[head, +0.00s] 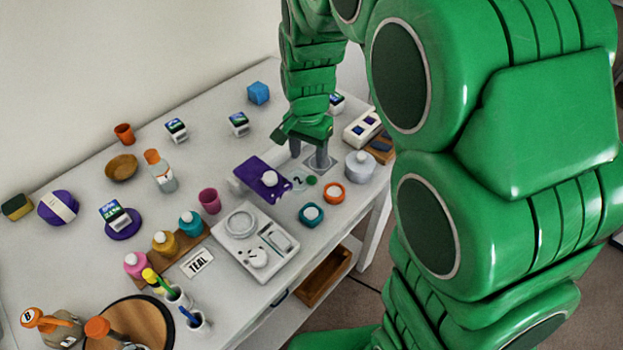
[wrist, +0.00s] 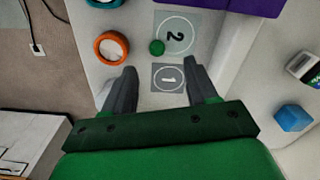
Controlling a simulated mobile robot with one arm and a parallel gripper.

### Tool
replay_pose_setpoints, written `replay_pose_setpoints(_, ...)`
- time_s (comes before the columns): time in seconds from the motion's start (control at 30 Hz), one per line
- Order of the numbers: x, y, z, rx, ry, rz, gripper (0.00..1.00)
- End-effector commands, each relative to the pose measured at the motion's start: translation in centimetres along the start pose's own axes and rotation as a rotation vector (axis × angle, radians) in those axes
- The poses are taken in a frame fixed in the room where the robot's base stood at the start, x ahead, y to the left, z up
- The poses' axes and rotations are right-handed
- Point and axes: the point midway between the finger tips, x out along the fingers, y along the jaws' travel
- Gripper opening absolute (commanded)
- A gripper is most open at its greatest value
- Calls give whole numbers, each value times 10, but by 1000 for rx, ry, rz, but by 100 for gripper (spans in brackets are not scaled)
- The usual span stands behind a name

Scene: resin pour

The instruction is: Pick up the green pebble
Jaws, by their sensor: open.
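The green pebble (wrist: 157,47) is a small round dark green piece in the wrist view, at the left edge of the grey square marked 2 (wrist: 190,33). In the head view the green pebble (head: 311,180) lies on the white table, between the number 2 marking and the orange ring. My gripper (wrist: 160,80) is open and empty in the wrist view, with its two grey fingers apart on either side of the square marked 1 (wrist: 168,77). The pebble lies beyond the fingertips. In the head view my gripper (head: 308,158) is above the table, just behind the pebble.
An orange ring-shaped dish (head: 333,193) and a teal one (head: 312,214) sit near the pebble. A purple block (head: 262,180) is to the left, a grey lidded pot (head: 359,165) to the right. A white scale (head: 238,222) stands in front. The table edge is close on the right.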

Motion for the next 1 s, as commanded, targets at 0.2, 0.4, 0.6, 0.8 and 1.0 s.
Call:
replay_pose_setpoints(0.2, 19, 0, 0, 1, -1, 2, 57)
replay_pose_setpoints(0.4, 30, 1, -1, 1, -1, 2, 57)
replay_pose_setpoints(0.6, 52, 6, -3, 2, -4, 3, 57)
replay_pose_setpoints(0.8, 74, 6, -4, 1, -3, 2, 57)
replay_pose_setpoints(1.0, 78, 6, -5, 1, 0, 0, 57)
